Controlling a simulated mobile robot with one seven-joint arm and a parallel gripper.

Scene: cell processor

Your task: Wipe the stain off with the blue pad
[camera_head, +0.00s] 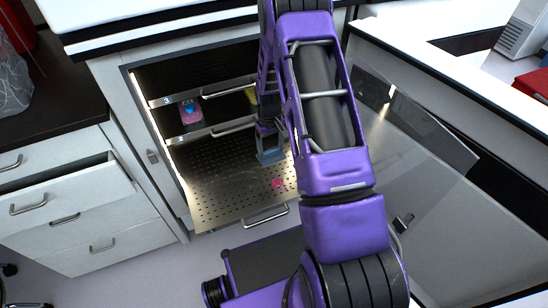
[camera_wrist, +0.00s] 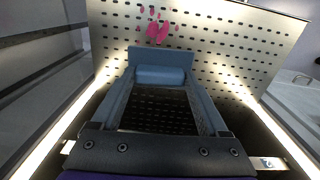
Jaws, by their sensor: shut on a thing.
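The blue pad (camera_wrist: 160,57) has a lighter rounded grip, and my gripper (camera_wrist: 160,77) is shut on that grip, one finger on each side. In the head view the pad (camera_head: 270,156) is at the lowest perforated metal shelf, below my gripper (camera_head: 267,140). Whether it presses on the shelf I cannot tell. The stain is a cluster of pink-red spots (camera_head: 278,183) on that shelf, toward its front edge from the pad. In the wrist view the stain (camera_wrist: 156,28) lies just beyond the pad's far edge, uncovered.
The perforated shelf (camera_head: 225,198) is pulled out of the lit cabinet, with a front handle (camera_head: 265,216). Above it are shelves, one carrying a pink and blue item (camera_head: 191,112). The glass door (camera_head: 420,150) stands open on the right. A drawer (camera_head: 70,195) protrudes at left.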

